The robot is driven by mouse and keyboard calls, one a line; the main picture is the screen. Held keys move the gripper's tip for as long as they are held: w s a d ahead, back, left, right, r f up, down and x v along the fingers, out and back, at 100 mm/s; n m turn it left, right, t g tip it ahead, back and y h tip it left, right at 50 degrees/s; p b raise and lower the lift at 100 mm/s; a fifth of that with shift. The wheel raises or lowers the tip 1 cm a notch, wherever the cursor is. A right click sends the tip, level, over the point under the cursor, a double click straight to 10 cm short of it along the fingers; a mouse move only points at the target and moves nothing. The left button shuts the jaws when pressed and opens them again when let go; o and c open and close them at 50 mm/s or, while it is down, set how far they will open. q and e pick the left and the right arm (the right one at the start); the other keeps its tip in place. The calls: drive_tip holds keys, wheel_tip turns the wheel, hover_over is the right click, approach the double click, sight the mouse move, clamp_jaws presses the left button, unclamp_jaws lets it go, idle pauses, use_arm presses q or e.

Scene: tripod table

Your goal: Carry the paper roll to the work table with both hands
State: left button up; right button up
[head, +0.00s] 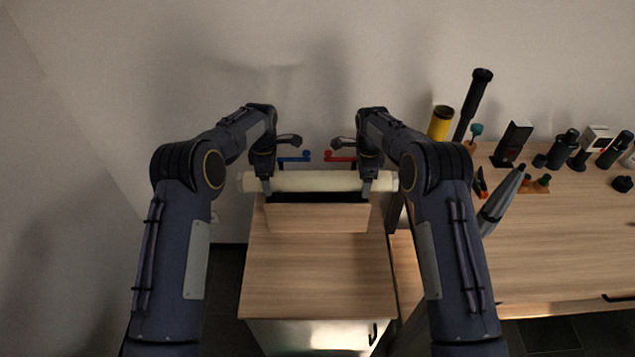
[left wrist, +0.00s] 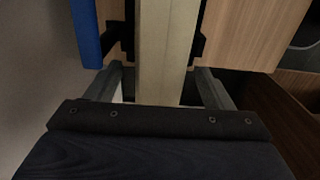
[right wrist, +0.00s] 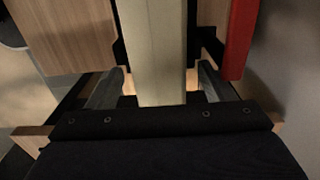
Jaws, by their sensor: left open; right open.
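The paper roll (head: 318,181) is a long cream cylinder lying level across a holder at the back of a small wooden cabinet. My left gripper (head: 266,188) is at the roll's left part, and my right gripper (head: 367,190) is at its right part. In the left wrist view the roll (left wrist: 160,50) runs between the two open fingers (left wrist: 157,90). In the right wrist view the roll (right wrist: 152,50) also passes between the open fingers (right wrist: 154,92). Whether any finger touches the roll cannot be told. The work table (head: 560,235) is a wooden top at the right.
A blue bar (head: 293,158) and a red bar (head: 341,157) stick up behind the roll. The cabinet top (head: 318,270) is bare in front. The work table holds a yellow tube (head: 440,122), a grey cone (head: 500,203) and several dark items along its back; its front is clear.

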use_arm(q)
drive_tip(key=shift+f, duration=0.55)
use_arm(e)
drive_tip(key=shift+f, duration=0.55)
use_arm(q)
drive_tip(key=c, duration=1.6)
use_arm(e)
drive_tip(key=c, duration=1.6)
use_arm(q)
clamp_jaws()
use_arm(e)
clamp_jaws()
use_arm(q)
drive_tip(key=shift+r, duration=0.1)
use_arm(e)
drive_tip(key=shift+r, duration=0.1)
